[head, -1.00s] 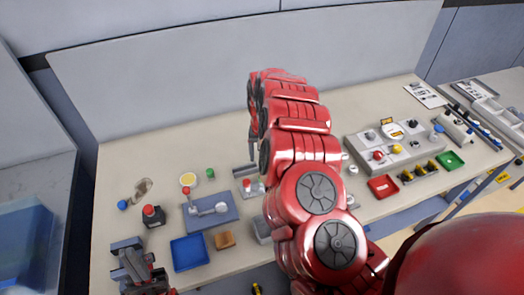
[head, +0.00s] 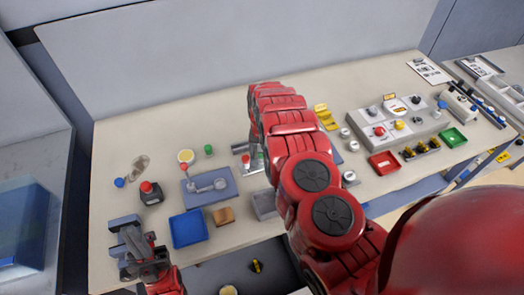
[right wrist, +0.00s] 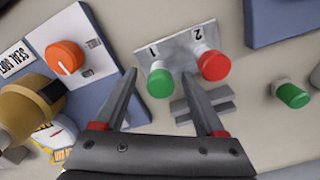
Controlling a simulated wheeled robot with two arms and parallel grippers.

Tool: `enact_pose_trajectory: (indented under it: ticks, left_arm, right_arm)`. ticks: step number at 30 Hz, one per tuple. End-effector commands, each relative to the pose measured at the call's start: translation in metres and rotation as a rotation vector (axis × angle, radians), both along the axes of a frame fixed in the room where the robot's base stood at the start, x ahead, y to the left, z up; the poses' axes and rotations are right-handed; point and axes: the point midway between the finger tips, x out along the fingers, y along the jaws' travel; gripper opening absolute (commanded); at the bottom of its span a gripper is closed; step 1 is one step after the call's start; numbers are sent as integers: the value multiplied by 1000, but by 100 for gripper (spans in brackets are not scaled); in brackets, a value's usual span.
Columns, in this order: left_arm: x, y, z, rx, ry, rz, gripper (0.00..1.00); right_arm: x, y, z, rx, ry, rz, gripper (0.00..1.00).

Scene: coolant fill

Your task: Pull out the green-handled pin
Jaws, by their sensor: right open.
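The green-handled pin (right wrist: 160,83) stands in a grey bracket (right wrist: 178,50) by the number 1 in the right wrist view. A red-handled pin (right wrist: 214,66) stands beside it by the number 2. My right gripper (right wrist: 158,75) is open, one finger to each side of the green handle in the picture; I see no clear contact. In the head view my right arm covers most of the bracket, and the red handle (head: 246,160) shows at its edge. My left gripper (head: 128,237) is low at the left, its jaw opening unclear.
A loose green-capped piece (right wrist: 293,95) is near the bracket. A blue plate with a lever (head: 225,193), a blue tray (head: 188,229) and a red-topped button box (head: 150,192) lie to the left. A control panel (head: 398,122) stands to the right.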

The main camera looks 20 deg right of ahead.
Motion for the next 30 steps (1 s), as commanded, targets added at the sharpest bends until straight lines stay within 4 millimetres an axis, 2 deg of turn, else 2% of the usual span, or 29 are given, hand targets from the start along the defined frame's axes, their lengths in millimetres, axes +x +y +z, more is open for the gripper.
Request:
enact_pose_trajectory:
  ticks: [5,17,20,21,26,30]
  left_arm:
    - [0,0,0,0,0,0,0]
    - [0,0,0,0,0,0,0]
    - [0,0,0,0,0,0,0]
    - [0,0,0,0,0,0,0]
    - [0,0,0,0,0,0,0]
    - [0,0,0,0,0,0,0]
  right_arm:
    - [0,0,0,0,-1,0,72]
    - [1,0,0,0,-1,0,0]
    - [1,0,0,0,-1,0,0]
    - [0,0,0,0,-1,0,29]
    - [1,0,1,0,-2,0,1]
    - [1,0,1,0,-1,0,1]
